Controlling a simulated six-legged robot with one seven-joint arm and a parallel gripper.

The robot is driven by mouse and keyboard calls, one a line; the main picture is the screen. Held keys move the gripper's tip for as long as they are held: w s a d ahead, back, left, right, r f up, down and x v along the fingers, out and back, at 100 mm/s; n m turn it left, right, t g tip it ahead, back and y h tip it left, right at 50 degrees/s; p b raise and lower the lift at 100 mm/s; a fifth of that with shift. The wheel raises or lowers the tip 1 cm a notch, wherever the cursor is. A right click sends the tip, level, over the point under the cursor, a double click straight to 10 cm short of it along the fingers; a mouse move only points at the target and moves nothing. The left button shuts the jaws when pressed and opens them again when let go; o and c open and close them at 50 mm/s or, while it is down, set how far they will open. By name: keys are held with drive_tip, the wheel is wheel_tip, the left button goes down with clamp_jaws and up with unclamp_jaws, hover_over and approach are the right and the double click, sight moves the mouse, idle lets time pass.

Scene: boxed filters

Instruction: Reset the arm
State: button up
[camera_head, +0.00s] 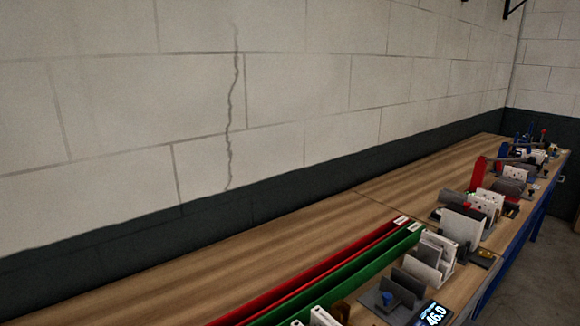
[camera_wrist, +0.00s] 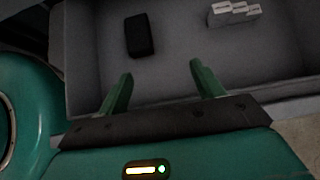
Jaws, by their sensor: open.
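My gripper (camera_wrist: 160,85) shows in the wrist view with its two green fingers spread apart and nothing between them. Its fingers point over a grey open bin (camera_wrist: 190,60). A small black box (camera_wrist: 139,35) lies in the bin, beyond the left finger. The gripper touches none of these as far as I can see. My arm and gripper do not show in the head view.
In the head view a long wooden bench (camera_head: 250,262) runs along a cracked block wall (camera_head: 290,90). A red rail (camera_head: 330,262) and a green rail (camera_head: 350,277) lie on it. Several holders and fixtures (camera_head: 462,225) line its right edge. Floor (camera_head: 545,265) shows at the right.

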drive_tip(key=a+f+n+g, duration=0.2)
drive_tip(key=a, duration=0.1)
drive_tip(key=shift+w+f, duration=0.1)
drive_tip(key=shift+w, duration=0.2)
drive_tip(key=a+n+g, duration=0.1)
drive_tip(key=a+f+n+g, duration=0.1)
drive_tip(key=a+n, duration=0.1)
drive_tip(key=a+n+g, duration=0.1)
drive_tip(key=g, duration=0.1)
drive_tip(key=shift+w+a+f+n, duration=0.1)
drive_tip(key=shift+a+f+n, duration=0.2)
drive_tip(key=shift+f, duration=0.1)
drive_tip(key=n, duration=0.1)
drive_tip(key=a+n+g+h, duration=0.1)
drive_tip(key=shift+a+r+n+h, duration=0.1)
drive_tip(key=shift+r+n+h, duration=0.2)
drive_tip(key=shift+r, duration=0.05)
drive_tip(key=a+r+n+t+h, duration=0.2)
drive_tip(key=a+r+n, duration=0.7)
drive_tip(key=r, duration=0.4)
drive_tip(key=w+a+r+n+t+h, duration=0.1)
drive_tip(key=a+r+n+t+h, duration=0.1)
drive_tip(key=a+r+n, duration=0.8)
wheel_tip(320, 180, up, 4)
drive_tip(key=shift+w+a+f+t, duration=0.15)
drive_tip(key=shift+w+t, duration=0.05)
drive_tip(key=shift+t, duration=0.6)
drive_tip(key=shift+o, duration=0.4)
